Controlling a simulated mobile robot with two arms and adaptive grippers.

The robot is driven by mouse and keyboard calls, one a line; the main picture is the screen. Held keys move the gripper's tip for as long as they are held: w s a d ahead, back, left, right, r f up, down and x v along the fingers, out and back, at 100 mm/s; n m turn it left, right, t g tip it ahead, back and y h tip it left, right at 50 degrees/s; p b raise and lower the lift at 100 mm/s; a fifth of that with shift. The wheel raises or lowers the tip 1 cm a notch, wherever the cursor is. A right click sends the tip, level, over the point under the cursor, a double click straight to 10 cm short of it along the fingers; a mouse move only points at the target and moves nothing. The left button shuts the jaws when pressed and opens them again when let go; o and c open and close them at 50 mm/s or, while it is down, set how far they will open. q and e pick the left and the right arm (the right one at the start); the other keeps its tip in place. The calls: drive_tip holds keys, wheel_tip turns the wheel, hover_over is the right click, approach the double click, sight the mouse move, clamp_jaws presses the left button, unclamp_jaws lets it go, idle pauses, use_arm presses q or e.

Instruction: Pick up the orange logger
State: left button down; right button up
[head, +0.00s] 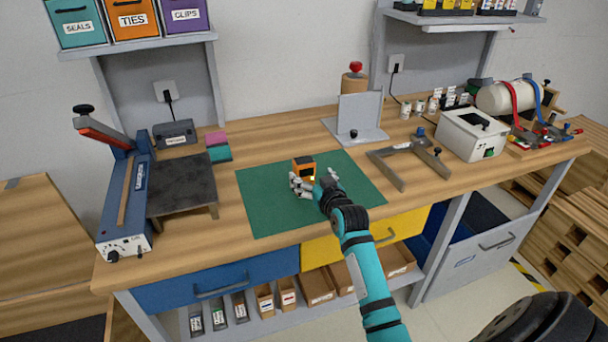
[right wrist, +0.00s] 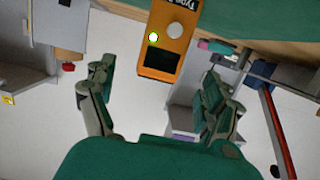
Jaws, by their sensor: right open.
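The orange logger (head: 305,166) stands on the green mat (head: 262,203) on the workbench. In the right wrist view the logger (right wrist: 181,22) shows a grey round knob, a lit yellow-green lamp, a dark screen and part of some dark lettering. My right gripper (head: 315,183) is open, low over the mat on the near side of the logger. In the right wrist view its spread fingers (right wrist: 158,77) lie to either side of the logger's screen end, with gaps on both sides. The logger is not gripped. My left gripper is not in view.
A grey angled plate (head: 359,115) stands behind the mat. A grey frame-like fixture (head: 395,165) lies to its right, and a white box (head: 472,135) farther right. A blue device with a dark plate (head: 181,184) is at the left. The mat around the logger is mostly clear.

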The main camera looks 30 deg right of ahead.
sight(307, 171)
drive_tip(key=shift+f+p+x, duration=0.2)
drive_tip(key=shift+p+x, duration=0.3)
drive_tip(key=shift+x, duration=2.95)
drive_tip(key=shift+s, duration=0.1)
drive_tip(key=shift+c, duration=0.2)
drive_tip(key=c, duration=1.3)
drive_tip(key=shift+c, duration=0.7)
drive_tip(key=shift+r, duration=0.15)
